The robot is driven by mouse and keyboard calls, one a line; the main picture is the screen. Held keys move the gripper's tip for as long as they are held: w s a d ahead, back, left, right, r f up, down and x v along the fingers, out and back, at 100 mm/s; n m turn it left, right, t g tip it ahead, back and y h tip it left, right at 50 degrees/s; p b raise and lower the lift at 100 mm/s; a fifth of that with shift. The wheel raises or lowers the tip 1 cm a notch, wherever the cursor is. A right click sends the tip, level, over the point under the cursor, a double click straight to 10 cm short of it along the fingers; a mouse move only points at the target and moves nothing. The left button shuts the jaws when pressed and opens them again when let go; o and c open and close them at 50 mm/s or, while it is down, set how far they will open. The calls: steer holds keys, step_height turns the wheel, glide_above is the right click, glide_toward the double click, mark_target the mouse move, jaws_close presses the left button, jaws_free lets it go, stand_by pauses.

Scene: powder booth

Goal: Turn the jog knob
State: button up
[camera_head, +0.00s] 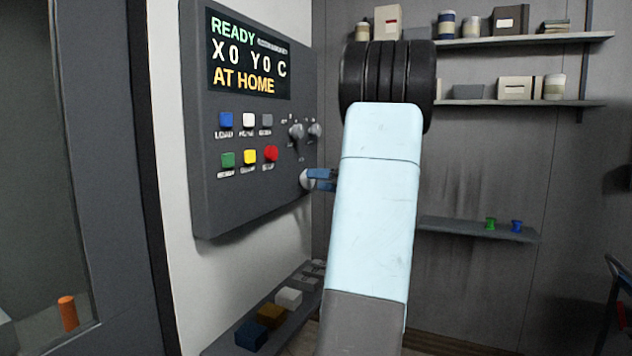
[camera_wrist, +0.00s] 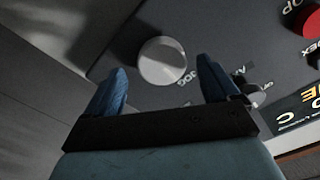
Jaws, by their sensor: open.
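The jog knob (camera_wrist: 162,61) is a round, light grey knob on the dark control panel, with the letters JOG beside it in the wrist view. In the head view the knob (camera_head: 307,179) shows at the panel's lower right edge, partly behind my gripper. My gripper (camera_wrist: 160,90) is open, with one blue finger on each side of the knob in the wrist view. Both fingers look apart from the knob; I cannot tell how far their tips are from the panel. In the head view my arm hides most of my gripper (camera_head: 322,180).
The control panel (camera_head: 222,203) has several coloured buttons, two small selector knobs (camera_head: 297,132) and a screen (camera_head: 248,55) reading READY, X0 Y0 C and AT HOME. A red button (camera_wrist: 311,20) is near in the wrist view. A ledge with coloured blocks (camera_head: 288,297) lies below the panel.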

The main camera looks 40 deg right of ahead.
steer(key=shift+x, duration=1.3)
steer(key=c, duration=1)
steer(key=shift+d, duration=0.15)
steer(key=shift+c, duration=0.2)
